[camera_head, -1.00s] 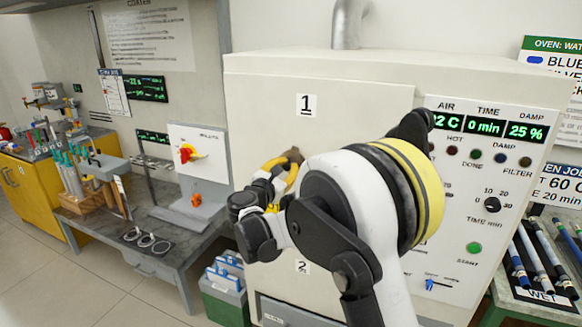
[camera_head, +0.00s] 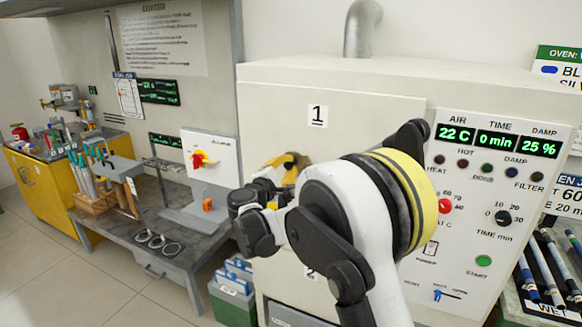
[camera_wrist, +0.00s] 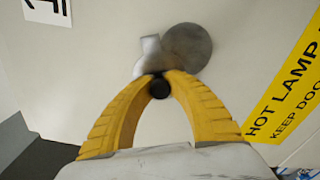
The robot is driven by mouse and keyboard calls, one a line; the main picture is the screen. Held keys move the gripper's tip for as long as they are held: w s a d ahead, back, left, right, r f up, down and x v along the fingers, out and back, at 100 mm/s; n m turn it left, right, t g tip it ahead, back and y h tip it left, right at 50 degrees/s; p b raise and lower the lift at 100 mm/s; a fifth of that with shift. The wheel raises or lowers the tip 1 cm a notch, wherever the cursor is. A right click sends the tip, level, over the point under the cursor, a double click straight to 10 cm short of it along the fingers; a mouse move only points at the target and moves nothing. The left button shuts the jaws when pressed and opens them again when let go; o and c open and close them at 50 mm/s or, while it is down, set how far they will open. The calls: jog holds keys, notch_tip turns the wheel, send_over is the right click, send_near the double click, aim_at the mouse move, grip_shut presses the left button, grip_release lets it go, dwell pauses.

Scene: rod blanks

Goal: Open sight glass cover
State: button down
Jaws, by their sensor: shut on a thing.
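The sight glass cover is a round grey metal disc (camera_wrist: 187,53) on the cream oven door in the wrist view, with a pale metal tab (camera_wrist: 148,53) at its left. My gripper (camera_wrist: 160,78) has its yellow ribbed fingers closed together around a small dark round knob (camera_wrist: 159,88) just below the tab. The disc lies flat against the door, as far as I can tell, and hides what is behind it. In the head view my gripper (camera_head: 287,163) is at the door front; my arm hides part of it, and the cover is hard to make out there.
The oven (camera_head: 272,100) has a control panel (camera_head: 470,225) on its right. A yellow warning label (camera_wrist: 290,85) is right of the disc. A bench (camera_head: 185,238) with rings and a switch box (camera_head: 210,158) stands left, a green bin (camera_head: 234,308) below. Rods (camera_head: 548,262) lie at right.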

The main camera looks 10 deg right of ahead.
jog(key=shift+r+m, duration=0.15)
jog(key=shift+m, duration=0.35)
jog(key=c, duration=1.4)
grip_release()
jog(key=shift+s+a+r, duration=0.1)
jog(key=shift+s, duration=0.1)
jog(key=shift+o, duration=0.8)
jog(key=shift+s+r, duration=0.1)
jog(key=shift+s, duration=0.05)
jog(key=shift+w, duration=0.2)
jog(key=v, duration=1.2)
